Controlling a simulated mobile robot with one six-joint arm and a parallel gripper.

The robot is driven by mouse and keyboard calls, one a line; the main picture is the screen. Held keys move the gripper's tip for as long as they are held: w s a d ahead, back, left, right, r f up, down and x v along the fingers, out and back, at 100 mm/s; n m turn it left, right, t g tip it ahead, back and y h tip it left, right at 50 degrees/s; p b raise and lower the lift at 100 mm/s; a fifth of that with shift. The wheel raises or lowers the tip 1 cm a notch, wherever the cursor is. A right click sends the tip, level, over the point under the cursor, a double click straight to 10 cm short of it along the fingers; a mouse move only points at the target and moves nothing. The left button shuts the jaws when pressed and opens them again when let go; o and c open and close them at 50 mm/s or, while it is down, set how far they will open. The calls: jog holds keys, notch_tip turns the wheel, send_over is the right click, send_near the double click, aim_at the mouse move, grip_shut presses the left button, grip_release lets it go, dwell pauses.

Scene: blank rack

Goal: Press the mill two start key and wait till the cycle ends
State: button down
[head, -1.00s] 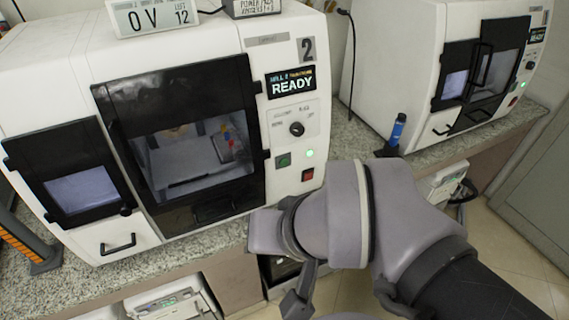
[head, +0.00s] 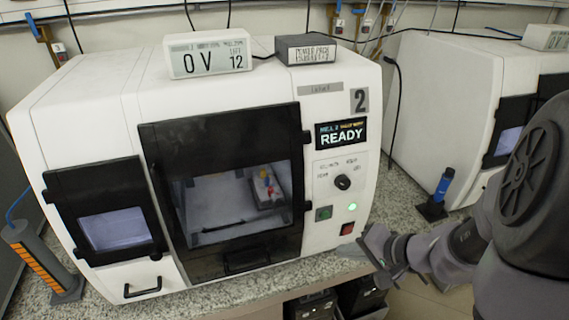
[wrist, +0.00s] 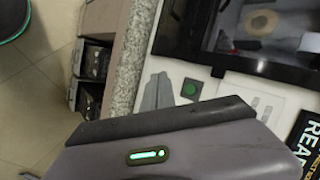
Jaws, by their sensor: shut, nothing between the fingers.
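Mill two (head: 75,110) is a white machine marked 2, and its small screen (head: 341,134) reads READY. Its green start key (head: 324,213) sits low on the right-hand panel, left of a lit green lamp (head: 352,206) and above left of a red key (head: 347,228). The green key also shows in the wrist view (wrist: 190,89). My gripper (head: 364,243) is shut and empty, just below and right of the red key, apart from the green key. In the wrist view the grey fingers (wrist: 157,92) show beside the green key.
A dark rotary knob (head: 343,182) sits above the keys. The black window door (head: 220,120) looks shut. A 0 V display box (head: 208,54) and a dark box (head: 306,48) stand on top. A second white mill (head: 440,100) and a blue-handled tool (head: 441,190) are at right.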

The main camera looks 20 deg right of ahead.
aim_at(325, 215)
jog(key=shift+d+f, duration=0.25)
jog(key=shift+d, duration=0.25)
jog(key=w, duration=0.8)
jog(key=shift+w+a+f+p, duration=0.2)
jog(key=shift+w+p, duration=0.2)
dwell(1.6)
jog(key=shift+w+b, duration=0.4)
